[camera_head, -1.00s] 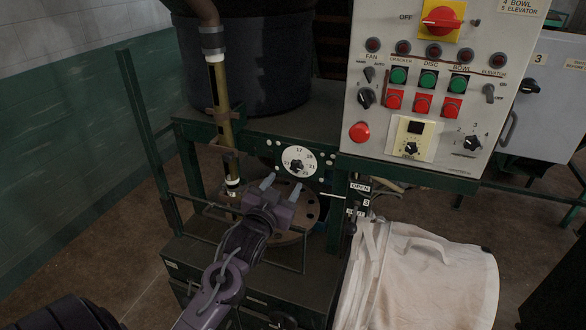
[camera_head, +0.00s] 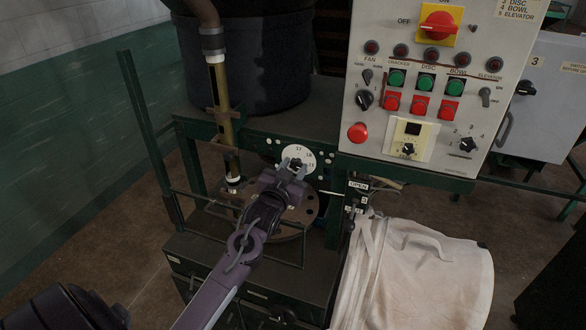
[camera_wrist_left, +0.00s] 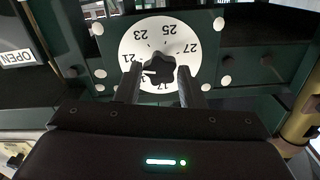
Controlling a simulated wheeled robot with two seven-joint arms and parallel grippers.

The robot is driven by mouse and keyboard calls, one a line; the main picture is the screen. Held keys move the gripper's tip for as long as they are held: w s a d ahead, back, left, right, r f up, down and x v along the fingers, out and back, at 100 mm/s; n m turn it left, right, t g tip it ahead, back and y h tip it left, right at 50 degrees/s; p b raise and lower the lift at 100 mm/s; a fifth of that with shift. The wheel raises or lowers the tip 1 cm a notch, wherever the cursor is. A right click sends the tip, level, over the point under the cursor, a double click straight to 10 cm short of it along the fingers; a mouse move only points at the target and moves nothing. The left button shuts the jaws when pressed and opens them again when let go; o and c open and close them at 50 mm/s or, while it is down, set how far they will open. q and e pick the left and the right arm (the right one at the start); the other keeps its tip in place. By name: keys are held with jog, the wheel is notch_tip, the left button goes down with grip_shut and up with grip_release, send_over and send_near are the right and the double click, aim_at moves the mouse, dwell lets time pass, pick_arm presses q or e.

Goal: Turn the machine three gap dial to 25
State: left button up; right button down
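The gap dial (camera_head: 297,150) is a white numbered disc on the green machine frame, partly covered by my gripper in the head view. In the left wrist view the dial (camera_wrist_left: 185,30) shows upside down, with 17, 21, 23, 25 and 27 legible. Its dark lobed knob (camera_wrist_left: 159,66) is at the centre. A pale mark on the knob seems to face the 19–21 side. My left gripper (camera_head: 291,166) is at the dial. In the wrist view the left gripper (camera_wrist_left: 157,75) is open, one finger on each side of the knob; contact is unclear. My right gripper is out of view.
A control panel (camera_head: 395,165) with buttons and switches stands to the right of the dial. Below it are an OPEN label (camera_head: 358,185) and a white bag (camera_head: 420,270). A brass-coloured pipe (camera_head: 221,100) runs down left of the dial. A round plate (camera_head: 308,212) sits below it.

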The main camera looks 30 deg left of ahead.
pick_arm(q)
jog(key=c, duration=0.5)
jog(key=m, duration=0.4)
jog(key=shift+d+m, duration=0.1)
jog(key=shift+m, duration=0.3)
jog(key=m, duration=0.4)
jog(key=shift+p, duration=0.35)
jog(key=m, duration=0.5)
jog(key=shift+f+m, duration=0.15)
jog(key=shift+m, duration=0.25)
jog(key=m, duration=0.3)
jog(key=shift+f+m, duration=0.1)
jog(key=shift+m, duration=1)
